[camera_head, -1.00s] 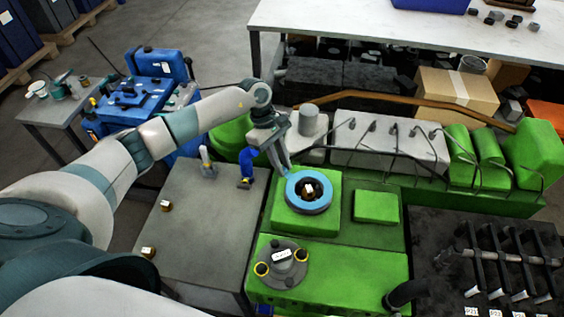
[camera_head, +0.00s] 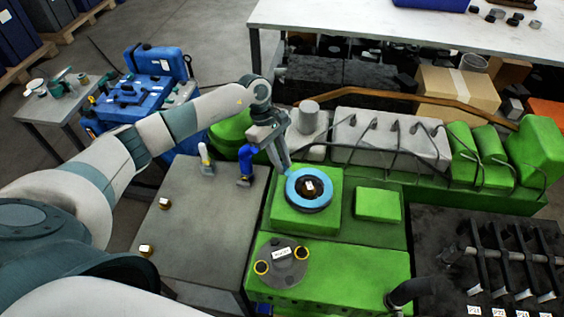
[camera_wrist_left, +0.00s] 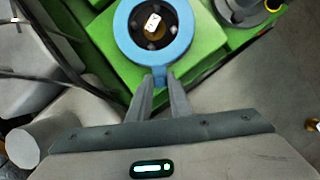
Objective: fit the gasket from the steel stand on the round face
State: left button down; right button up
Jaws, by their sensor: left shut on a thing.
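The gasket (camera_head: 295,196) is a flat light-blue ring with a small tab. It lies over or on the round face, on a green block (camera_head: 290,218) of the engine; I cannot tell whether it fully touches. In the left wrist view the ring (camera_wrist_left: 125,27) surrounds a dark centre with a brown plug and white label. My left gripper (camera_wrist_left: 160,84) is shut on the ring's tab; in the head view the gripper (camera_head: 287,170) is at the ring's upper left. The steel stand (camera_head: 205,215) is the grey table left of the engine. My right gripper is not in view.
A dark flange with yellow rings (camera_head: 283,262) sits on the green block in front. On the stand are a blue upright part (camera_head: 245,163), a grey upright part (camera_head: 206,160) and small brass pieces. A grey cylinder (camera_head: 310,117) rises behind the gripper.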

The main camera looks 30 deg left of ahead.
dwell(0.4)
pick_arm(q)
jog(key=shift+b, duration=0.45)
dwell(0.3)
jog(key=shift+f+b, duration=0.95)
jog(key=shift+b, duration=0.15)
dwell(0.4)
dwell(0.5)
jog(key=c, duration=1.5)
grip_release()
jog(key=shift+c, duration=0.2)
